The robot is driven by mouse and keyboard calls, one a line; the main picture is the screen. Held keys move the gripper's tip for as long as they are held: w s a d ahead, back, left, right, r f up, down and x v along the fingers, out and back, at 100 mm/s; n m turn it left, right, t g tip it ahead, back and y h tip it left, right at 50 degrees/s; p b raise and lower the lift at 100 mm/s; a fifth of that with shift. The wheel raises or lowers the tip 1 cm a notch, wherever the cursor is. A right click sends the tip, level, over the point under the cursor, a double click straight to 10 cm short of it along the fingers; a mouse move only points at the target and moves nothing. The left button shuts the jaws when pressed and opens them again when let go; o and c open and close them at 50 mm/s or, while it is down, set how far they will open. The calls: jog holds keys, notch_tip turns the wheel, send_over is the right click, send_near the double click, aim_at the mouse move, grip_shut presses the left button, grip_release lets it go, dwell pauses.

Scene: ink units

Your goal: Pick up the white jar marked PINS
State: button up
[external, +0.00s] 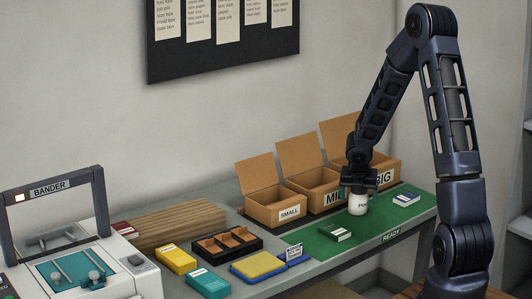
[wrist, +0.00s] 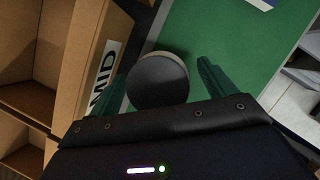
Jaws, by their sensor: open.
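The white jar (external: 358,204) stands upright on the green mat (external: 325,243), in front of the cardboard boxes. Its label is partly readable in the external view. In the wrist view the jar shows from above as a dark round lid (wrist: 158,81) with a thin pale rim. My gripper (external: 359,188) is right above the jar in the external view. In the wrist view my gripper (wrist: 160,85) is open, with one green finger on each side of the lid. The left finger is close to the lid and a wider gap shows at the right. I cannot tell whether either touches.
Open cardboard boxes marked SMALL (external: 289,212), MID (external: 334,196) and BIG (external: 384,179) stand close behind the jar.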

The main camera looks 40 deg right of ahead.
jog(key=shift+w+d+f, duration=0.1)
jog(key=shift+f, duration=0.25)
jog(key=c, duration=1.1)
jog(key=shift+c, duration=0.2)
jog(key=shift+r, duration=0.1)
